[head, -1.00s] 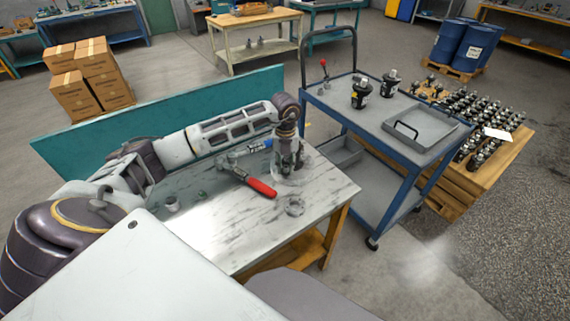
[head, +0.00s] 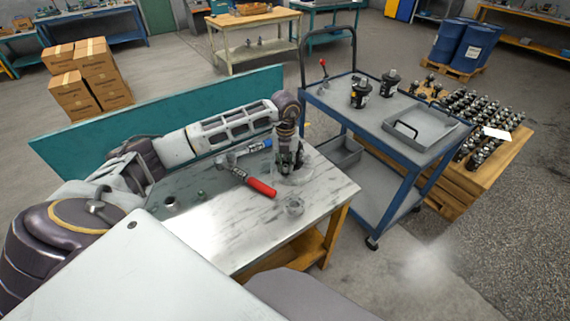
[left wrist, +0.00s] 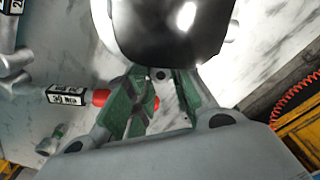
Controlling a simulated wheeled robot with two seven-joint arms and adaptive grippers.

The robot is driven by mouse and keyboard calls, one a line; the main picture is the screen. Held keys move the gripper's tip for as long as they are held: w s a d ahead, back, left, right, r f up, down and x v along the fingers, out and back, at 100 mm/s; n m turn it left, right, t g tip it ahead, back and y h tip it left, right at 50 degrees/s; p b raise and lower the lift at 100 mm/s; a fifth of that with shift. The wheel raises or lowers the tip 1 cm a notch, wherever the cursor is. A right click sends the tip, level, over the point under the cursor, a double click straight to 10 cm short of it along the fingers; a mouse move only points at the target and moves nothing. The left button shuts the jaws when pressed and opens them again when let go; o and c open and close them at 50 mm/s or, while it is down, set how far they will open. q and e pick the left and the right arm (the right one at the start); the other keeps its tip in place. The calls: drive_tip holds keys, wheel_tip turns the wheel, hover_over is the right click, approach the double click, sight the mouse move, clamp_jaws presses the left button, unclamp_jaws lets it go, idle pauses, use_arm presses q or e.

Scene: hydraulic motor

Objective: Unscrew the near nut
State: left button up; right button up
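No nut can be made out between the fingers. My right gripper is not in view.
A ring-shaped part (head: 295,207) and small parts (head: 171,202) lie there too. A blue cart (head: 395,141) stands to the right. A teal panel (head: 90,140) rises behind the bench.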

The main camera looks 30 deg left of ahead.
use_arm(q)
drive_tip(key=shift+w+d+m+b, duration=0.1)
drive_tip(key=shift+w+m+b, duration=0.1)
drive_tip(key=shift+m, duration=0.35)
drive_tip(key=shift+w+d+m+b, duration=0.1)
drive_tip(key=shift+m+b, duration=0.05)
drive_tip(key=shift+m, duration=0.4)
drive_tip(key=shift+a+m+b, duration=0.15)
drive_tip(key=shift+m+b, duration=0.15)
drive_tip(key=shift+m, duration=0.9)
drive_tip(key=shift+s+m+b, duration=0.15)
drive_tip(key=shift+m+b, duration=0.3)
drive_tip(key=shift+m, duration=0.95)
drive_tip(key=shift+s+m, duration=0.1)
drive_tip(key=shift+m, duration=0.8)
